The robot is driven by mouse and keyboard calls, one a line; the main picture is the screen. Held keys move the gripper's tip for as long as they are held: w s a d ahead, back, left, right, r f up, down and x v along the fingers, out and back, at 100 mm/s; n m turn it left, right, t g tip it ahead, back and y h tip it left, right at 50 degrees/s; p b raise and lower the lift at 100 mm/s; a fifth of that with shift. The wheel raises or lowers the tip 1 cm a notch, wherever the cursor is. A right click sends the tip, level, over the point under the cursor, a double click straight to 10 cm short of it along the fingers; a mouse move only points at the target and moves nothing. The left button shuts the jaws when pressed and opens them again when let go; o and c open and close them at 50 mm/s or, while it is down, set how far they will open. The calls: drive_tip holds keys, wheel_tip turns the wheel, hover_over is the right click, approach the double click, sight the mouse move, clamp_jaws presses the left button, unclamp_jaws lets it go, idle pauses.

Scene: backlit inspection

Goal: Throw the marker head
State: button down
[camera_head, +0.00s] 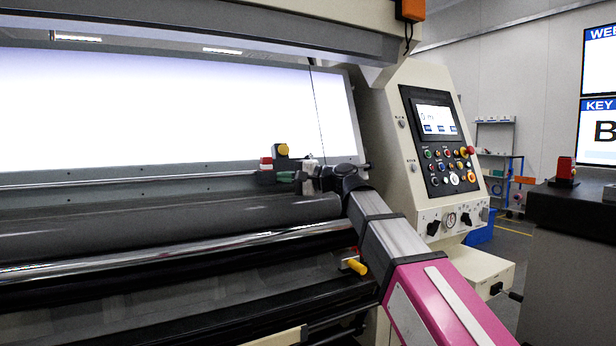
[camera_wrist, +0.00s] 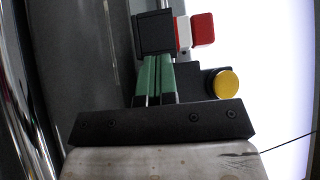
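The marker head is not labelled; I take it to be the small dark unit on the rail with a red-and-white block (camera_head: 266,162) and a yellow knob (camera_head: 283,150). In the wrist view, the red block (camera_wrist: 202,29) with its white band is at upper right, and the yellow knob (camera_wrist: 228,84) is lower right. My gripper (camera_head: 286,177) reaches in from the right, just below the knob. Its green fingers (camera_wrist: 157,78) lie almost together, with only a thin gap. A black block (camera_wrist: 153,35) stands at their tips; I cannot tell whether they touch it.
A bright backlit panel (camera_head: 150,110) stands behind the rail. Dark rollers (camera_head: 150,235) run along the front, below my arm. A control console (camera_head: 440,140) with a screen and buttons stands to the right. A dark cabinet (camera_head: 570,215) is at far right.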

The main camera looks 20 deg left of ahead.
drive_tip(key=s+a, duration=0.4)
drive_tip(key=shift+s+a, duration=0.2)
drive_tip(key=shift+s, duration=0.15)
drive_tip(key=shift+d, duration=0.1)
